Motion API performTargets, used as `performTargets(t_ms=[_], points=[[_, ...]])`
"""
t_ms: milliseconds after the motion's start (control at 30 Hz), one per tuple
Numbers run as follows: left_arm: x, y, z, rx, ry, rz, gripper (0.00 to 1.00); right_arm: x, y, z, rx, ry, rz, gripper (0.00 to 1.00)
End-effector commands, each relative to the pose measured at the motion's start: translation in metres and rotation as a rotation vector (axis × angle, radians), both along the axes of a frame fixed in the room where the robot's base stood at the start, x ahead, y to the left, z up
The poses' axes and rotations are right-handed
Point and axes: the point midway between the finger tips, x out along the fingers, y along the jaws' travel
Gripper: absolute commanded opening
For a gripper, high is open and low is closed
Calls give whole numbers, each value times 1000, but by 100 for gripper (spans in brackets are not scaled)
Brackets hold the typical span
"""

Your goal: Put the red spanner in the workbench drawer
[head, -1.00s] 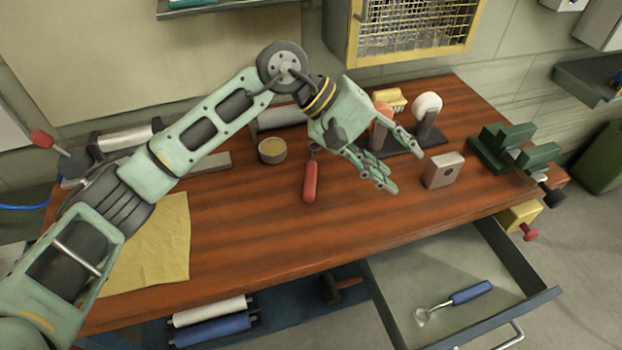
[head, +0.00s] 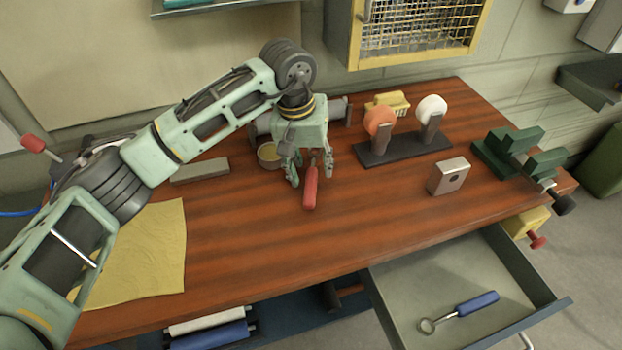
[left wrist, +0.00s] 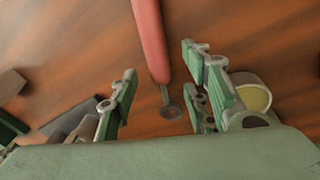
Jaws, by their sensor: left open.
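The red spanner (head: 310,187) lies on the wooden workbench (head: 240,230), its red handle toward the front edge. In the left wrist view the spanner (left wrist: 151,40) runs between the fingers, its grey ring end near the palm. My left gripper (head: 311,178) is open above it, fingers on either side; I cannot tell whether they touch it. The same gripper (left wrist: 160,95) fills the lower left wrist view. The workbench drawer (head: 400,290) is pulled open at the front right and holds a blue-handled spanner (head: 460,311). My right gripper is not in view.
A dark stand with orange and white round pads (head: 404,145) is right of the gripper. A metal block (head: 448,176) and green vise (head: 520,152) stand farther right. A small tin (head: 268,155) is close left of the gripper. A yellow cloth (head: 140,250) lies left.

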Motion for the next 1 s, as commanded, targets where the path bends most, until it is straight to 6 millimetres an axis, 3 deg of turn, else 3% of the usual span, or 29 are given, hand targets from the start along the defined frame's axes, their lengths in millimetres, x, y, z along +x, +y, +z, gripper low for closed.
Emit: performTargets(t_ms=[267, 767, 1000], points=[[0, -1, -5, 0, -1, 0, 43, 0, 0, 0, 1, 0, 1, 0], [0, -1, -4, -1, 0, 0, 0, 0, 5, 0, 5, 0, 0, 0], [0, -1, -4, -1, -1, 0, 0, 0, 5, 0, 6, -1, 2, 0]])
